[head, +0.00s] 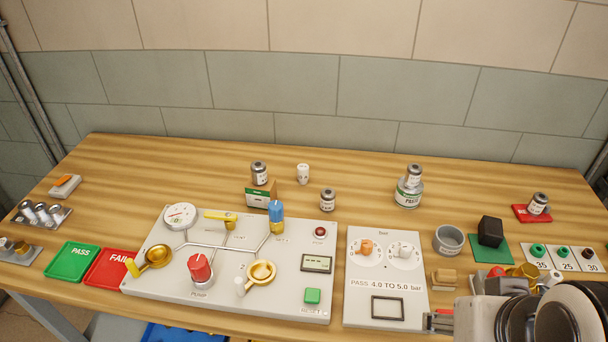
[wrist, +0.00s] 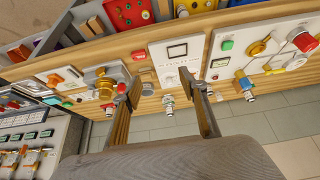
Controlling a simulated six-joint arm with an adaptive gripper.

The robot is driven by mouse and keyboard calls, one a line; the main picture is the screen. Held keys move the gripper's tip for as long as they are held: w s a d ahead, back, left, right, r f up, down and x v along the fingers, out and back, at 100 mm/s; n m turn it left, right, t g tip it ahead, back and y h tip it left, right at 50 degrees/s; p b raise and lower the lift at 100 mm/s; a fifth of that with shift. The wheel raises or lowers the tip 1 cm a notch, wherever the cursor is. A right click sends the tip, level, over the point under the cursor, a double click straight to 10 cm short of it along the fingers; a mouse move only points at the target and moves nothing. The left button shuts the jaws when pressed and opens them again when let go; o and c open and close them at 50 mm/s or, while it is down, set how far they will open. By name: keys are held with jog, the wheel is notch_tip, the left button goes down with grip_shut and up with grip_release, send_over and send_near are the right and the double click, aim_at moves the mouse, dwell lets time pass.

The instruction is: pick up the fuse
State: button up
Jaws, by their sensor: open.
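I cannot tell for sure which thing is the fuse. A small white cylinder (head: 303,173) stands upright on the bare wood at the back of the table and may be it. Similar silver canisters with labels stand nearby: one on a green and white box (head: 262,195), one on the wood (head: 327,200), one on a larger tin (head: 409,193).
A large valve panel (head: 235,295) fills the middle, with a dial panel (head: 387,315) beside it. Green (head: 72,263) and red (head: 109,270) trays lie left. A grey open tin (head: 448,240) and black block (head: 490,231) stand right. Wood behind the panels is partly clear.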

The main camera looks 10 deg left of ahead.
aim_at(303, 174)
jog(key=shift+w, duration=0.15)
jog(key=w+a+r+n+t, duration=0.1)
jog(key=w+a+n+t, duration=0.15)
jog(key=w, duration=1.45)
jog(key=w+a+r+n+t, duration=0.1)
jog(key=w+t, duration=0.2)
jog(key=w, duration=1.5)
jog(key=w+a+f+n+y, duration=0.1)
jog(key=w+a+f+y, duration=0.2)
jog(key=w+a+f, duration=0.1)
jog(key=w+a+f+n+y, duration=0.2)
jog(key=w+a+f+y, duration=0.1)
jog(key=a+f, duration=0.4)
jog(key=w+a+f+n+g+y, duration=0.1)
jog(key=w+a+f+n+y, duration=0.1)
jog(key=a, duration=0.6)
jog(key=shift+w+a+f+y, duration=0.1)
jog(key=shift+w+f+y, duration=0.15)
jog(key=shift+w+f, duration=0.55)
jog(key=shift+w+f+y, duration=0.25)
jog(key=shift+w+f, duration=0.35)
jog(key=shift+f, duration=0.35)
jog(key=shift+a+f, duration=0.25)
jog(key=shift+a, duration=0.05)
jog(key=shift+a, duration=0.1)
